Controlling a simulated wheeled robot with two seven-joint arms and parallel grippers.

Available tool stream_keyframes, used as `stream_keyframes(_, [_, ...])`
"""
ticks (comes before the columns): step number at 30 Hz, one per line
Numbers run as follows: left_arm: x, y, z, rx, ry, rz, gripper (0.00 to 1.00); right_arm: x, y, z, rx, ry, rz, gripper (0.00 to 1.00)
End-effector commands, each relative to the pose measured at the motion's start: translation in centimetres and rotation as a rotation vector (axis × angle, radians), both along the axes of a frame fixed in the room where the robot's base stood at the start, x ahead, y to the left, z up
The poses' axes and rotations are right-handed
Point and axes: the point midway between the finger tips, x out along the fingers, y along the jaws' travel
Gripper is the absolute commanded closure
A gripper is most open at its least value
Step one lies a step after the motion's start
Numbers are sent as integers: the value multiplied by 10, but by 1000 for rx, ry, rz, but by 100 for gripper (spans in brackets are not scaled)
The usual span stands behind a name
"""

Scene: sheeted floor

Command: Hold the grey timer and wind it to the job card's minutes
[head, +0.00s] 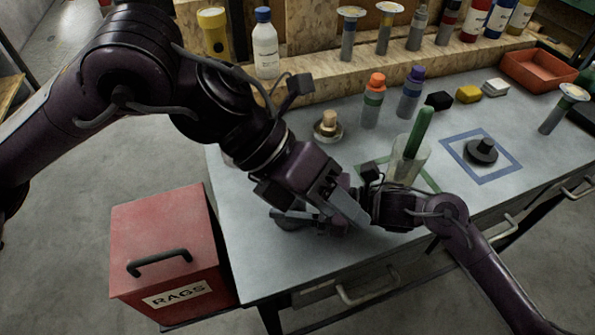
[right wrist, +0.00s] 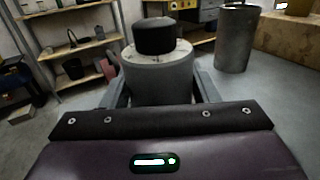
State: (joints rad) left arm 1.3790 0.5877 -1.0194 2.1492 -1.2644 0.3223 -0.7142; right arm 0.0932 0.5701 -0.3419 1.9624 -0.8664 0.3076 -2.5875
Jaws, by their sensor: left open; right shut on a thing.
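The grey timer (right wrist: 158,82) is a grey cylinder with a pale top and a black knob (right wrist: 154,36). It stands upright between the fingers of my right gripper (right wrist: 163,88), which is shut on its sides. In the head view my left gripper (head: 318,212) is open and points down over the spot in front of my right gripper. It hides most of the timer and the right fingertips there. I cannot tell whether the left fingers touch the knob. The dial marks are too small to read. I cannot make out a job card in either view.
Bottles line the back ledge. A red rags box (head: 165,250) stands left of the table. A grey cylinder (right wrist: 238,40) stands beyond the timer.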

Motion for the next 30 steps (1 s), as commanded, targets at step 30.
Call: stream_keyframes(30, [22, 34, 12, -643, 1437, 808, 48, 0, 0, 0, 0, 1, 0, 72])
